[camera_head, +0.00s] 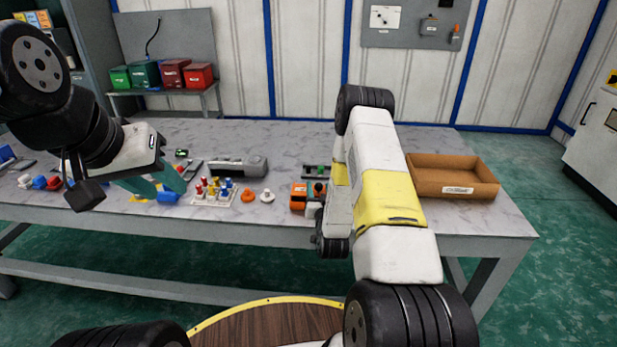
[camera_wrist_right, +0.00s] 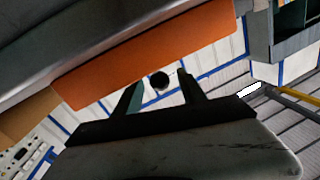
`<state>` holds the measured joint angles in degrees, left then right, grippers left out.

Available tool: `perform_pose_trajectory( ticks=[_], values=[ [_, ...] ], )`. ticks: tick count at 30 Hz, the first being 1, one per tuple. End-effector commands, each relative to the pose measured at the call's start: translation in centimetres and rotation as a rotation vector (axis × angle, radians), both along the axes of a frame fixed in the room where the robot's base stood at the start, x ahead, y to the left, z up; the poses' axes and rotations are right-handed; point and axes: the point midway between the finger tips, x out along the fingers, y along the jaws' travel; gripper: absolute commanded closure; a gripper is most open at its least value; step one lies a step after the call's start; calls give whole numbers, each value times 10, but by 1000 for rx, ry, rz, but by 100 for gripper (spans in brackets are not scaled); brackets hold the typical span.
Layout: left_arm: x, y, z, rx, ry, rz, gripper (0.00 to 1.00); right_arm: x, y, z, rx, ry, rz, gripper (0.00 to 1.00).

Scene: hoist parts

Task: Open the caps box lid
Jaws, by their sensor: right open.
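An orange box (camera_head: 299,196) stands on the table just left of my right arm, partly hidden by it; I take it for the caps box, but cannot read a label. In the right wrist view a broad orange surface (camera_wrist_right: 150,52) fills the upper middle, with a round black knob (camera_wrist_right: 159,80) at its lower edge. My right gripper (camera_wrist_right: 163,92) is open, its two fingers on either side of the knob, contact unclear. In the head view its fingers are hidden. My left gripper (camera_head: 155,186) has its teal fingers apart, low over the table's left part, near a blue piece (camera_head: 168,197).
A white rack (camera_head: 213,202) with red, yellow and blue pegs stands between the grippers. Orange (camera_head: 248,196) and white (camera_head: 267,196) caps lie beside it. A grey device (camera_head: 238,166) is behind, and an open brown tray (camera_head: 455,190) is at right.

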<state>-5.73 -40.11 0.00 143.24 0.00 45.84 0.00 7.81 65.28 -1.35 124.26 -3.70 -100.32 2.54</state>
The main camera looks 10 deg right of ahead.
Motion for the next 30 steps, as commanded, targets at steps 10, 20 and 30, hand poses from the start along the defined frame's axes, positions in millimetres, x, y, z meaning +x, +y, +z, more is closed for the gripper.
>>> perform_pose_trajectory(
  ticks=[10,20,30],
  values=[
    [0,0,0,0,0,0,64,-56,5,-2,0,5,0,52],
    [0,0,0,0,0,0,64,-64,5,0,0,1,-1,52],
    [0,0,0,0,0,0,64,-38,8,24,-10,66,28,52]
  ],
)
